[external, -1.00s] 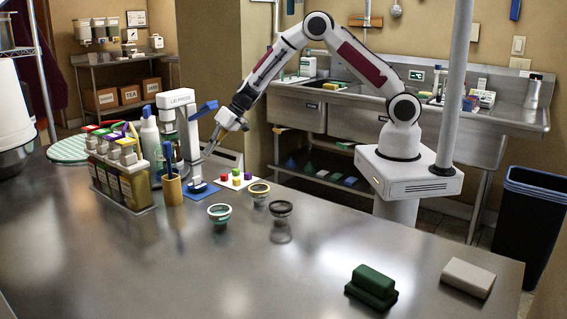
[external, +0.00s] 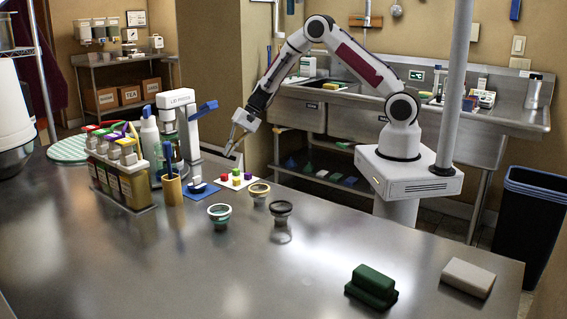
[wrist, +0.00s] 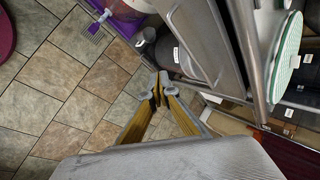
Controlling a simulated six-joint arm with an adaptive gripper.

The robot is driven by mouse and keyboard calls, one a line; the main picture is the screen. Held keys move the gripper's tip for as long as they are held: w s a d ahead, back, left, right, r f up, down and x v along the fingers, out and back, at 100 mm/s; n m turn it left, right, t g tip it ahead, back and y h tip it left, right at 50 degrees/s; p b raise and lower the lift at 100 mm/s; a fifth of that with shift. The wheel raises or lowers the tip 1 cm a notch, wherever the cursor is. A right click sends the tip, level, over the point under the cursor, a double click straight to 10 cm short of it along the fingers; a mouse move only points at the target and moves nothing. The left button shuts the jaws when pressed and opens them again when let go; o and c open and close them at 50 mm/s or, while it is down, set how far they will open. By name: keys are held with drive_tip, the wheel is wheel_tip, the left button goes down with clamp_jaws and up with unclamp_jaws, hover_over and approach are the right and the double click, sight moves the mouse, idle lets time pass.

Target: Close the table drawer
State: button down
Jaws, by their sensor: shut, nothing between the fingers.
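The steel table (external: 130,260) fills the front of the external view. Its drawer is not clearly seen there, as the far side of the table faces away. In the wrist view, a grey metal front with a long bar handle (wrist: 195,42), which looks like the drawer (wrist: 212,30), lies beside the table edge, just up and right of the fingertips. How far it stands out I cannot tell. My gripper (external: 232,152) points down at the table's far edge. In the wrist view my gripper (wrist: 158,90) is shut and empty, its tips close to the drawer front; contact is unclear.
Near my gripper on the table stand a small board with coloured cubes (external: 238,179), a white press-like device (external: 189,120) and small bowls (external: 219,214). A sink unit (external: 350,115) stands behind. Tiled floor (wrist: 60,80) is open left of the fingers.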

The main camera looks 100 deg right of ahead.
drive_tip(key=s+a+r+m+y, duration=0.1)
drive_tip(key=s+a+m+y, duration=0.2)
drive_tip(key=a+m, duration=0.3)
drive_tip(key=shift+a+r+m+y, duration=0.25)
drive_tip(key=shift+m+y, duration=0.25)
drive_tip(key=shift+m, duration=2.3)
drive_tip(key=shift+s+d, duration=0.1)
drive_tip(key=w+a+r+x, duration=0.1)
drive_tip(key=r+x, duration=0.1)
drive_tip(key=x, duration=1.1)
drive_tip(key=shift+a, duration=0.2)
